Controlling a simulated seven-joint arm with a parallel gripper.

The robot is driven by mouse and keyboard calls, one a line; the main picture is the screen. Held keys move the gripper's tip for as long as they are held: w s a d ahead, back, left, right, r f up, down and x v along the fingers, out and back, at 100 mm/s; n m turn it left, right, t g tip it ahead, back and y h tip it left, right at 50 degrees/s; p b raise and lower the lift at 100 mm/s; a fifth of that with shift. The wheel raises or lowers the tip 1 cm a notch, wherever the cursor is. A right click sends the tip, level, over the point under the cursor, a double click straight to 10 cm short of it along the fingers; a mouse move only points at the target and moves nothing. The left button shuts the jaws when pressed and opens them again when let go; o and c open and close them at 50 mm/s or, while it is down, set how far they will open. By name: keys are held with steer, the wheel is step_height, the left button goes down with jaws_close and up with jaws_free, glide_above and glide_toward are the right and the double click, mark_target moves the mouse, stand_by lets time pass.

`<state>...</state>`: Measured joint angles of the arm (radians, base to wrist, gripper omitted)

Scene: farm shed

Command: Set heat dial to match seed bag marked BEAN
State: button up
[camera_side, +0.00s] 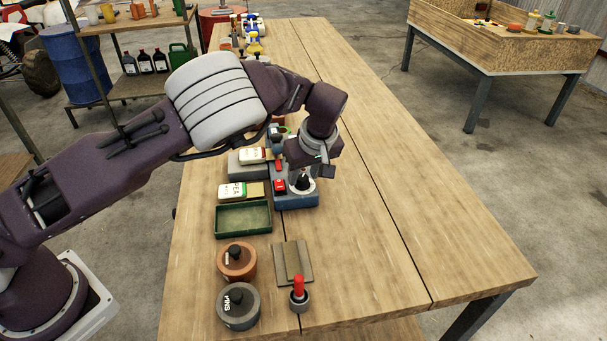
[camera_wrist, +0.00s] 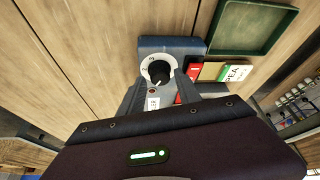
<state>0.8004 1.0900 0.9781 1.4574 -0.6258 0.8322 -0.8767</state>
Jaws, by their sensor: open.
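The heat dial is a black knob on a white numbered disc, set on a blue box (camera_side: 298,201). The dial (camera_wrist: 158,69) shows in the wrist view; its exact setting is hard to read. My open gripper (camera_side: 303,180) is right above the dial, its fingers (camera_wrist: 160,82) at either side of the knob's near part; contact cannot be told. A white seed bag (camera_side: 232,191) with a green band reads PEA; it also shows in the wrist view (camera_wrist: 237,73). A second white bag (camera_side: 252,155) with a red band lies behind it, its word unreadable. I can read no BEAN label.
A red switch (camera_side: 280,186) sits on the blue box beside the dial. A green tray (camera_side: 243,218) lies in front of the PEA bag. The table's right side is clear.

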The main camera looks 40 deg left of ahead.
steer(key=shift+w+a+f, duration=0.1)
steer(key=shift+a+f, duration=0.1)
steer(key=shift+f, duration=0.2)
steer(key=shift+c, duration=0.2)
jaws_close()
steer(key=shift+m, duration=0.4)
steer(key=m, duration=0.2)
steer(key=m+t+h, duration=0.1)
steer(key=m, duration=0.1)
steer(key=shift+a+m+h, duration=0.1)
steer(key=shift+m+h, duration=0.2)
steer(key=shift+m, duration=0.1)
steer(key=m+h, duration=0.1)
steer(key=m, duration=0.2)
steer(key=m+t+h, duration=0.1)
steer(key=m, duration=0.1)
steer(key=shift+a+m, duration=0.15)
steer(key=shift+m, duration=0.55)
